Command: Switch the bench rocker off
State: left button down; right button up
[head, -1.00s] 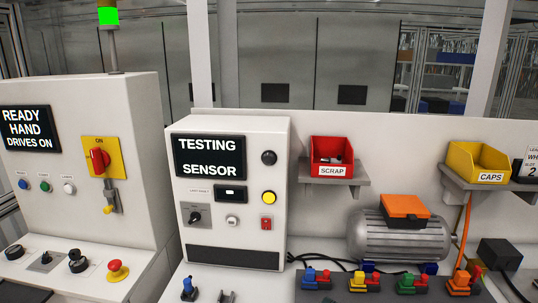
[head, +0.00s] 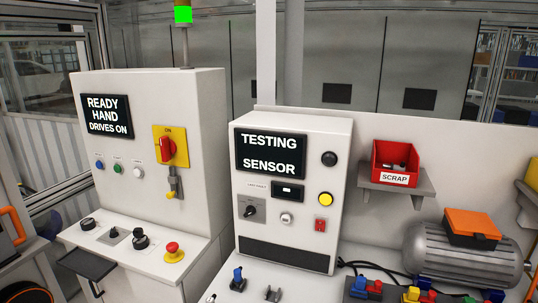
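A small red rocker switch (head: 320,225) sits low on the right of the front of a white bench test box (head: 290,210). It is below a yellow round button (head: 326,199). The box's screen (head: 270,154) reads "TESTING SENSOR". The rocker is too small for me to tell which way it is tipped. Neither of my grippers shows in the head view, and nothing stands in front of the rocker.
Left stands a white cabinet (head: 208,120) with a red rotary handle (head: 167,147), a red mushroom button (head: 173,249) and a screen reading "READY HAND DRIVES ON". A red SCRAP bin (head: 396,162) and a motor (head: 460,255) are on the right. Small coloured parts lie at the bench front.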

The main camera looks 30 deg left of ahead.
aim_at(321, 224)
jog(key=i+l+u, duration=0.15)
jog(key=u, duration=0.35)
jog(key=i+l+u, duration=0.2)
jog(key=u, duration=0.25)
